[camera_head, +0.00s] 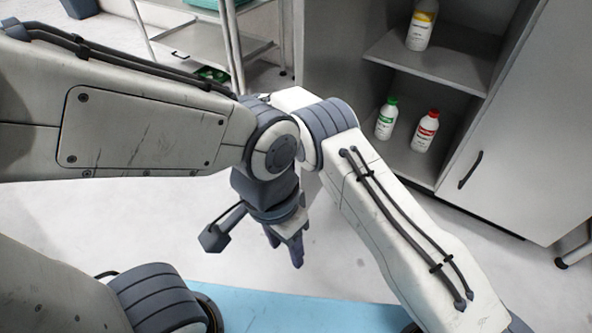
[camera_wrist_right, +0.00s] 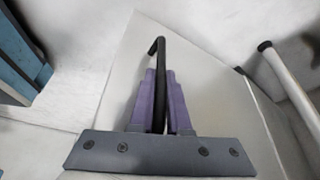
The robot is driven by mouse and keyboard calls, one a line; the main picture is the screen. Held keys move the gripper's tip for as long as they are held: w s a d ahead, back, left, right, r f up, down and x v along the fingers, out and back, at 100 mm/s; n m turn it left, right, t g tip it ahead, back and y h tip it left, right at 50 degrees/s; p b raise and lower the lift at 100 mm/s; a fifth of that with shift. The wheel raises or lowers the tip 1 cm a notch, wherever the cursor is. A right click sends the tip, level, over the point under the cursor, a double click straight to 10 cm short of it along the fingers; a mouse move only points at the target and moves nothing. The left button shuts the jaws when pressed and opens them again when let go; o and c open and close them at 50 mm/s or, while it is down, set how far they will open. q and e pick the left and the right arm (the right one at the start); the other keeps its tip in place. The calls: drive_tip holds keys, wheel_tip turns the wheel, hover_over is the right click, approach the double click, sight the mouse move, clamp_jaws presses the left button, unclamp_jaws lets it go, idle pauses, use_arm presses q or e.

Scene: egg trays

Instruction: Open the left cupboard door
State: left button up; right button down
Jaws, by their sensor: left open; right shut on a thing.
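The cupboard's left side stands open, with its shelves (camera_head: 432,62) and bottles in view. A grey upright panel (camera_head: 335,62) is at its left; I cannot tell where door and side wall meet. In the right wrist view my right gripper (camera_wrist_right: 160,78) is shut on a black bar handle (camera_wrist_right: 157,47) on a pale door panel (camera_wrist_right: 212,88). In the head view that gripper and handle are hidden behind my arms. My left gripper (camera_head: 285,249) is open and empty, pointing down over the floor, apart from the cupboard.
The right cupboard door (camera_head: 535,120) is shut, with a black handle (camera_head: 470,170). A yellow-labelled bottle (camera_head: 421,28) stands on the shelf; green-capped (camera_head: 386,120) and red-capped (camera_head: 425,132) bottles stand below. A metal trolley (camera_head: 232,45) is at back left. A blue surface (camera_head: 285,312) lies in front.

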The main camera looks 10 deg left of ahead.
drive_tip(key=shift+s+a+f, duration=0.15)
drive_tip(key=shift+s+a, duration=0.2)
drive_tip(key=shift+a, duration=0.1)
drive_tip(key=c, duration=0.9)
unclamp_jaws()
drive_tip(key=shift+w, duration=0.1)
drive_tip(key=shift+r, duration=0.3)
drive_tip(key=shift+p+v, duration=2.6)
drive_tip(key=shift+v, duration=2.4)
